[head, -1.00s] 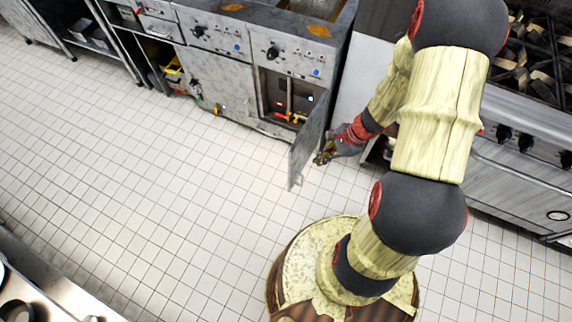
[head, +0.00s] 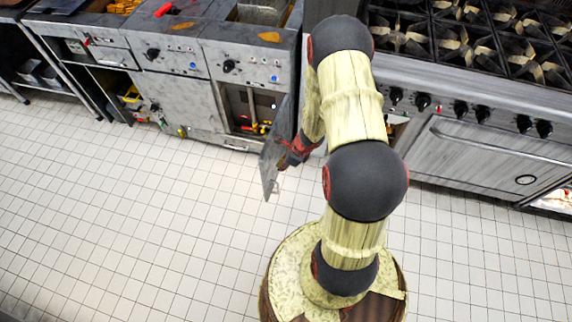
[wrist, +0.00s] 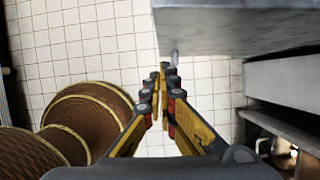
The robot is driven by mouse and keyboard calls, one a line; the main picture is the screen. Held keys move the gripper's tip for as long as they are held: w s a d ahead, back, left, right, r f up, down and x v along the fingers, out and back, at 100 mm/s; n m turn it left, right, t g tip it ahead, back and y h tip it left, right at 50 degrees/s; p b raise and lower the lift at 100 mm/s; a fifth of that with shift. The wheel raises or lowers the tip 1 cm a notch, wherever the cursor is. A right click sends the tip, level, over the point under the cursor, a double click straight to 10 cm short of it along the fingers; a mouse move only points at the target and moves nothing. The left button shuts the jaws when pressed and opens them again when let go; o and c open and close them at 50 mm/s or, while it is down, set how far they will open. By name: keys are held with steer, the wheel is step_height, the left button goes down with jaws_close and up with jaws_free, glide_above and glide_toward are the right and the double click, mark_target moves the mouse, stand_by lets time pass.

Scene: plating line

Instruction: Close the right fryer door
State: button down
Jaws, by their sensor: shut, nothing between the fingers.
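The right fryer door (head: 271,160) stands open, swung out from the right fryer (head: 243,68) over the floor. Its open compartment (head: 240,105) shows pipes and red and yellow valve parts. My gripper (head: 283,164) is low at the right side of the door, close to its outer face; the head view does not show clearly whether they touch. In the wrist view my gripper (wrist: 163,76) has its fingers together with nothing between them. A grey panel, seemingly the door (wrist: 235,25), fills the upper right there, close beside the fingertips.
The left fryer's door (head: 187,101) is shut. A stove (head: 470,150) with knobs and an oven door stands right of my arm. An open shelf with a yellow item (head: 131,94) is at the left. The tiled floor (head: 130,220) in front is clear.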

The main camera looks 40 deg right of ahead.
steer(key=shift+w+a+f+b, duration=0.15)
steer(key=shift+w+a+f, duration=0.15)
steer(key=shift+w+a, duration=0.25)
steer(key=shift+w+a+f+b, duration=0.2)
steer(key=shift+w+a+f, duration=0.15)
steer(key=shift+w, duration=0.45)
steer(key=shift+w+a+f+b, duration=0.15)
steer(key=shift+w+a+f, duration=0.15)
steer(key=shift+w+a, duration=0.25)
steer(key=shift+w, duration=0.15)
